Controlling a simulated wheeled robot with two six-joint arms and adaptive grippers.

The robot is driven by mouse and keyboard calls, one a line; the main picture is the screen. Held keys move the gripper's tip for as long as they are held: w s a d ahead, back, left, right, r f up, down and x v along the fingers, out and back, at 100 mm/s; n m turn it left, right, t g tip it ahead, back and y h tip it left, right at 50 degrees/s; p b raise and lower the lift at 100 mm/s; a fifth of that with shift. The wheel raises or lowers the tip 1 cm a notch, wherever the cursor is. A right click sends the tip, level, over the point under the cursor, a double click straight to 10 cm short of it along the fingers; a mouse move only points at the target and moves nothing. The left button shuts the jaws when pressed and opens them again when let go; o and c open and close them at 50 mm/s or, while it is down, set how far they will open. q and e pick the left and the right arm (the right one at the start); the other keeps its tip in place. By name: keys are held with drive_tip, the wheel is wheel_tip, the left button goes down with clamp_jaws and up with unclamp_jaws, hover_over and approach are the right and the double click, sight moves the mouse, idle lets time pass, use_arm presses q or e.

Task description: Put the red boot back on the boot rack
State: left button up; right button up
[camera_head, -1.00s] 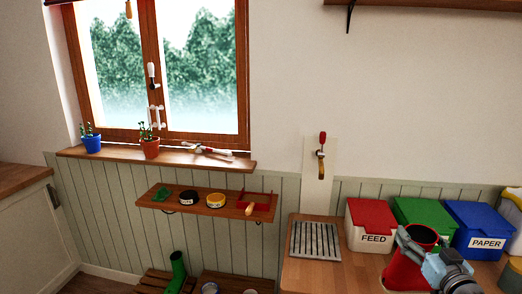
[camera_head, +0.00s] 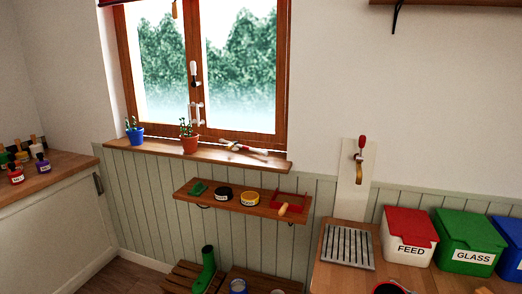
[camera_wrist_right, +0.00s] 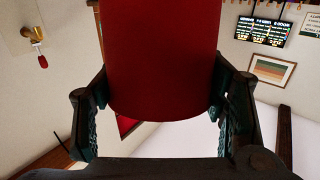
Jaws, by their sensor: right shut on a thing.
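The red boot (camera_wrist_right: 162,55) fills the upper middle of the right wrist view. My right gripper (camera_wrist_right: 155,125) is shut on it, with one dark finger at each side. In the head view only the top opening of the red boot (camera_head: 392,288) shows at the bottom edge. The wooden slatted boot rack (camera_head: 180,279) stands low by the wall at the bottom of the head view, partly cut off. A green boot (camera_head: 207,268) stands upright on it. My left gripper is not in view.
A wall shelf (camera_head: 225,204) with tins and a red holder juts out above the rack. The wooden counter (camera_head: 333,279) at right carries a metal grate (camera_head: 348,246), a red FEED bin (camera_head: 408,238) and a green GLASS bin (camera_head: 468,242). A side counter (camera_head: 60,176) with small bottles stands at left.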

drive_tip(key=s+a+r+n+g+y, duration=0.1)
drive_tip(key=s+a+n+g+y, duration=0.3)
drive_tip(key=s+a, duration=0.4)
drive_tip(key=shift+a+r+g+y, duration=0.25)
drive_tip(key=shift+r+g+y, duration=0.05)
drive_tip(key=shift+y, duration=0.1)
drive_tip(key=shift+s, duration=0.1)
